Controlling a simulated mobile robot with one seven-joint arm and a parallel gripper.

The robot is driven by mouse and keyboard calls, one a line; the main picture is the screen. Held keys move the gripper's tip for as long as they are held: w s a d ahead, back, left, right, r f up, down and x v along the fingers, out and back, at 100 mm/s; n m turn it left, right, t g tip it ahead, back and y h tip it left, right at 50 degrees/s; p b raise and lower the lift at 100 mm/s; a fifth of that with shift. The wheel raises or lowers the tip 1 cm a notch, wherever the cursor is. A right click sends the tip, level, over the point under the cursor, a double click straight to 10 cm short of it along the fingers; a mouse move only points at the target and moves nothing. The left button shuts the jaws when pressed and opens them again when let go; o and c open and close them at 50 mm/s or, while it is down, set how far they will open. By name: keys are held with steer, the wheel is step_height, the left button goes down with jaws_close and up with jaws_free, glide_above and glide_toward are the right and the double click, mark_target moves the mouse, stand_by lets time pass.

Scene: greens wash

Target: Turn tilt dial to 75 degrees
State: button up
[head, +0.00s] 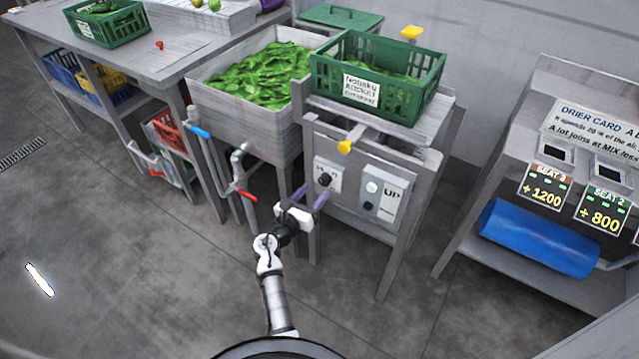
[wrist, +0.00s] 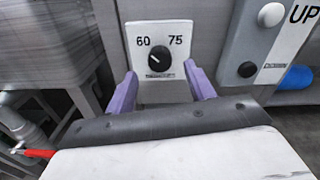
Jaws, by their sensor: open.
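The tilt dial (wrist: 159,59) is a round black knob on a white plate (wrist: 159,88) marked 60 at upper left and 75 at upper right. A light mark on the knob appears to point up and left, towards the 60. The dial (head: 324,180) also shows in the head view, on the front of the grey stand. My gripper (wrist: 160,80) is open, with its purple fingers spread left and right below the dial in the picture. Nothing is between them, and they appear apart from the knob. In the head view my gripper (head: 312,194) is just in front of the plate.
A white UP panel (head: 383,194) with buttons sits right of the dial. A green crate (head: 408,110) rests on the stand above. Left are a sink (head: 215,100) of leaves and a pipe with a red-handled valve (head: 244,195). The floor in front is clear.

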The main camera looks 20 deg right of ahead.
mark_target(322, 183)
steer(key=shift+x, duration=2.1)
steer(key=shift+c, duration=0.3)
steer(key=c, duration=0.9)
